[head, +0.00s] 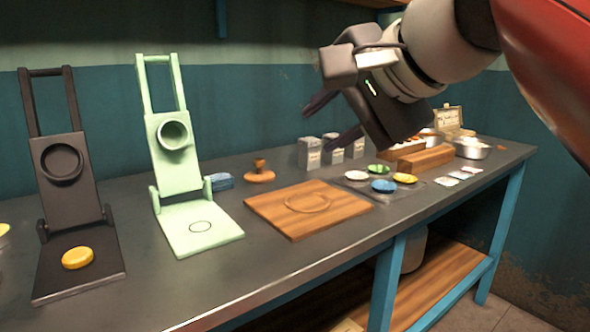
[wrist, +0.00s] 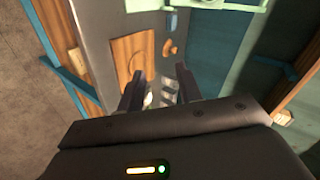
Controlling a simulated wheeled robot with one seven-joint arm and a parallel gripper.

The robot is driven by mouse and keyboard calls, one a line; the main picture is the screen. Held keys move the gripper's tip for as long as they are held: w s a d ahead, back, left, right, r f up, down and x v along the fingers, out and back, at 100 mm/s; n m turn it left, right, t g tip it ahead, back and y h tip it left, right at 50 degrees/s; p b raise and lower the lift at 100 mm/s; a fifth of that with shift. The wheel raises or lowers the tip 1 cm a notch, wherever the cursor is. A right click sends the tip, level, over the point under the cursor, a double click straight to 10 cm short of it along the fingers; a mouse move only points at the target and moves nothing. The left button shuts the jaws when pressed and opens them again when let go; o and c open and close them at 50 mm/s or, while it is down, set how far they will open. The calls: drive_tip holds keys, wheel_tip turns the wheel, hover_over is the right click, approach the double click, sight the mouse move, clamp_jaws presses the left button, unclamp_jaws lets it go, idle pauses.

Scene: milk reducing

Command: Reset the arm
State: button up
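My gripper (head: 338,122) hangs in the air above the workbench (head: 262,262), in front of the grey cartons (head: 310,153). Its two dark fingers stand apart in the head view, with nothing seen between them. The fingers also show spread in the wrist view (wrist: 160,88), pointing over the bench. My arm comes in from the upper right of the head view.
A black press (head: 66,195) with a yellow disc (head: 77,258) and a green press (head: 165,135) stand open at left. A wooden board (head: 270,222) lies mid-bench. Coloured discs (head: 384,186) and a wooden box (head: 426,159) are farther right.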

drive_tip(key=s+d+f+n+g+h, duration=0.1)
drive_tip(key=s+d+f+n+h, duration=0.1)
drive_tip(key=f, duration=1)
drive_tip(key=s+d+f+n+g+h, duration=0.1)
drive_tip(key=s+d+f+n+h, duration=0.1)
drive_tip(key=f, duration=1)
drive_tip(key=s+d+f+n+g+h, duration=0.1)
drive_tip(key=s+d+f, duration=0.4)
drive_tip(key=f, duration=0.7)
drive_tip(key=d+n+h, duration=0.1)
drive_tip(key=d+n, duration=0.1)
drive_tip(key=shift+s+n+g, duration=0.2)
drive_tip(key=shift+n+g, duration=0.1)
drive_tip(key=shift+n, duration=0.1)
